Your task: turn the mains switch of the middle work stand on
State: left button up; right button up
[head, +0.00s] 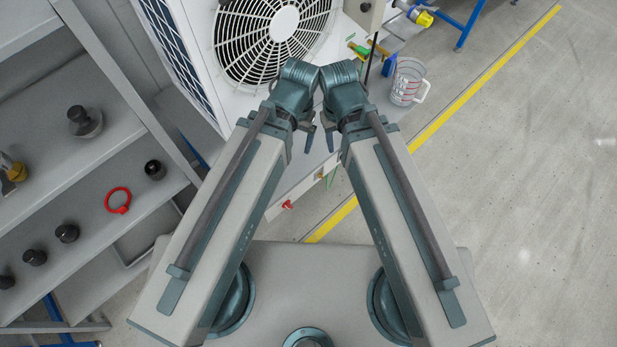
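A work stand (272,206) lies ahead of my base, partly hidden by my two folded arms. A small red knob (287,205) sits on its front edge; I cannot tell whether it is the mains switch or how it is set. A grey box with a dark round part (365,7) shows at the top edge, cut off by the frame. My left gripper (309,138) and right gripper (329,136) hang close together over the stand, apart from the red knob. Their fingers are small and mostly hidden, so their opening is unclear.
A large fan unit (284,24) stands at the back. A clear measuring jug (407,82) stands right of my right arm. A shelf (100,250) on the left holds dark fittings and a red ring (118,200). The floor (520,220) right of the yellow line is clear.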

aim_at(287, 204)
jog(key=k+j, duration=0.4)
jog(key=k+z, duration=0.15)
jog(key=k, duration=0.25)
jog(key=k+l+z, duration=0.1)
jog(key=k, duration=0.25)
